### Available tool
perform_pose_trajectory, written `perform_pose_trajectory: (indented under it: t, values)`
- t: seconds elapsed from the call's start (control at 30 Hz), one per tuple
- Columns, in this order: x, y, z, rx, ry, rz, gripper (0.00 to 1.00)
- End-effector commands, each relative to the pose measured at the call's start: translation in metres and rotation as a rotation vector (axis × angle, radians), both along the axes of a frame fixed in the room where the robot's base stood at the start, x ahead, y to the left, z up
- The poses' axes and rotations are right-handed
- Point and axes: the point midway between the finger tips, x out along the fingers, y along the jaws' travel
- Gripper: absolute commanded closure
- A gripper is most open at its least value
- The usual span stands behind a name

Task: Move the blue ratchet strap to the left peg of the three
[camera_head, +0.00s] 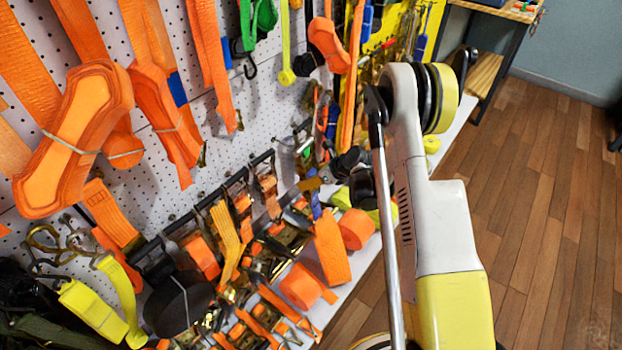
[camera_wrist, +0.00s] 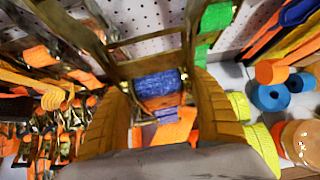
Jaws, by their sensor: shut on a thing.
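In the wrist view, my gripper (camera_wrist: 158,80) has its two ribbed yellow-brown fingers on either side of the blue ratchet strap (camera_wrist: 155,86). The strap shows as a blue webbing roll between the fingertips, and a brownish metal frame, seemingly its ratchet, rises above it. The gripper is shut on the strap. White pegboard shows behind it. I cannot pick out the three pegs with certainty in either view.
Large orange straps (camera_head: 75,140) hang on the white pegboard (camera_head: 215,115). Orange rolls (camera_head: 302,287) and ratchets crowd the lower shelf. In the wrist view, a green strap (camera_wrist: 215,17) hangs close by, and blue rolls (camera_wrist: 270,97) lie right. Wooden floor (camera_head: 550,190) is clear.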

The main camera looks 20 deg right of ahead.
Motion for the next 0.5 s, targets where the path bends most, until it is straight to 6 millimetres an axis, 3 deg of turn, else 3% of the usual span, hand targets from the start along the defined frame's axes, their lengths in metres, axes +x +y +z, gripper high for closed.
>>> perform_pose_trajectory:
  t: [0.5]
  values:
    - [0.025,0.017,-0.002,0.002,-0.001,0.001,0.77]
